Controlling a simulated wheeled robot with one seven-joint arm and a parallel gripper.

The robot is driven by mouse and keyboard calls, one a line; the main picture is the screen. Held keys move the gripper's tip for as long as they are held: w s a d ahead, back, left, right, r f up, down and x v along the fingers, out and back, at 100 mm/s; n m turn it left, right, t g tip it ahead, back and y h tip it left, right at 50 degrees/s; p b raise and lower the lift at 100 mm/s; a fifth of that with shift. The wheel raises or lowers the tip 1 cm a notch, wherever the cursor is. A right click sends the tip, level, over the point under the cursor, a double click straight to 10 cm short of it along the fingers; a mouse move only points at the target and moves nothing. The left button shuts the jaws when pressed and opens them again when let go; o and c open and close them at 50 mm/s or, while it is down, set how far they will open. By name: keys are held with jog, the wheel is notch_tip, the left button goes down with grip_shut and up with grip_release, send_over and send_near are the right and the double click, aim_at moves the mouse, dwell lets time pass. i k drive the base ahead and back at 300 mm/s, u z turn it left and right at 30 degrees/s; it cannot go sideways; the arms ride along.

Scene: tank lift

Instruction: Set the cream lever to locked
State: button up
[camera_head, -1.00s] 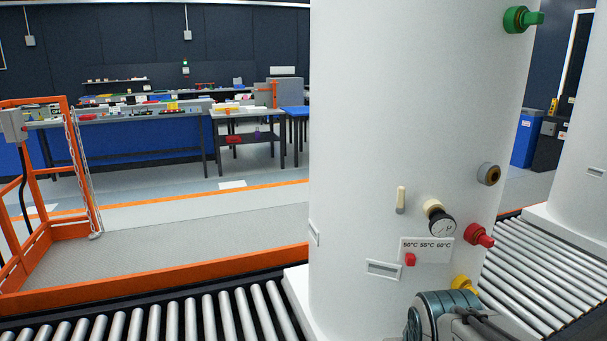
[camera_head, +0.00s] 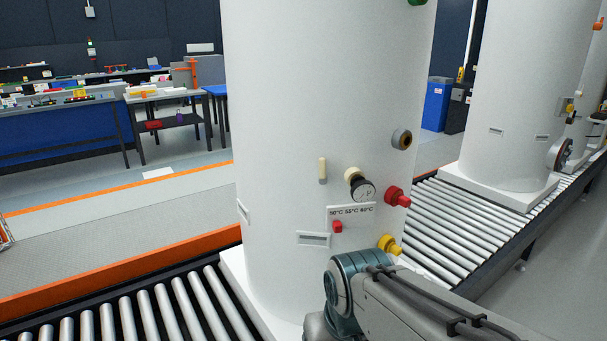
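My gripper is not in view.
The tank also carries a red valve (camera_head: 397,197), a yellow valve (camera_head: 388,244), a round port (camera_head: 402,139) and a temperature plate with a red slider (camera_head: 337,227). Roller conveyors (camera_head: 160,310) run on both sides. More white tanks (camera_head: 520,90) stand at right.

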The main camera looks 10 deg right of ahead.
aim_at(322, 176)
jog(key=u, duration=0.05)
jog(key=k, duration=0.55)
jog(key=z, duration=0.6)
jog(key=i, duration=1.05)
jog(key=u, duration=0.6)
